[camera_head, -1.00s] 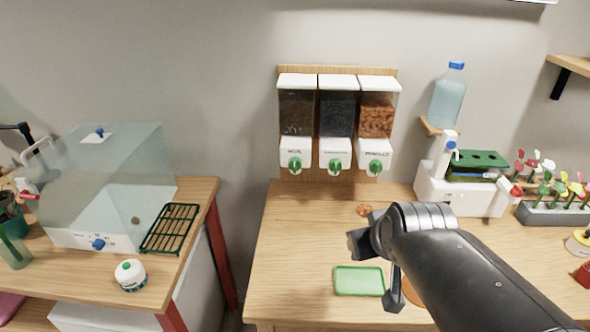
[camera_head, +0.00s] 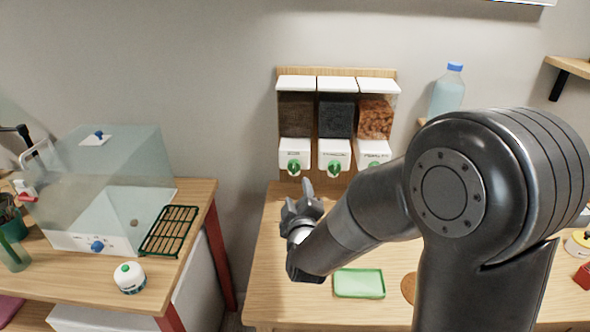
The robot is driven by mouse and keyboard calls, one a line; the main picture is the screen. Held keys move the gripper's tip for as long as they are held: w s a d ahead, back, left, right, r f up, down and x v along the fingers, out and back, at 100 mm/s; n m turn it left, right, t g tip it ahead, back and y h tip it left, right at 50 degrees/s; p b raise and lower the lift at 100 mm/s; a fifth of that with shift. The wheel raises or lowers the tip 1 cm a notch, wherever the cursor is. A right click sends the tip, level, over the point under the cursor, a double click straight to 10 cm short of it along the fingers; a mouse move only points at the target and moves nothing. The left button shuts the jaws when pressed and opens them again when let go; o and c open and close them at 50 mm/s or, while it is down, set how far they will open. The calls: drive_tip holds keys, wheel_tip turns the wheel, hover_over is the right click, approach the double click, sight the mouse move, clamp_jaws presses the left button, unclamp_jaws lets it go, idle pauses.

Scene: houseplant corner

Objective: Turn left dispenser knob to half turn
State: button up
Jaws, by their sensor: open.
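Three wall dispensers hang side by side on a wooden board, each with a white lid, a clear bin and a green knob. The left dispenser (camera_head: 296,115) holds brown material, and its green knob (camera_head: 293,167) is in plain view on its white base. The middle dispenser (camera_head: 336,115) has dark contents and its own green knob (camera_head: 334,168). The right dispenser (camera_head: 374,118) holds orange-brown chunks; its knob is partly hidden by my arm. My gripper (camera_head: 307,190) is open, just below and right of the left knob, with its fingers pointing up. No contact shows.
A green tray (camera_head: 359,284) lies on the wooden table (camera_head: 262,285) under the dispensers. A clear box (camera_head: 75,205), a green rack (camera_head: 170,231) and a white jar (camera_head: 130,277) are on the left table. My arm hides much of the right side.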

sight(294, 170)
drive_tip(key=w, duration=0.3)
drive_tip(key=w+a, duration=0.1)
drive_tip(key=w, duration=0.6)
drive_tip(key=shift+w+a, duration=0.25)
drive_tip(key=shift+w, duration=0.15)
drive_tip(key=c, duration=1)
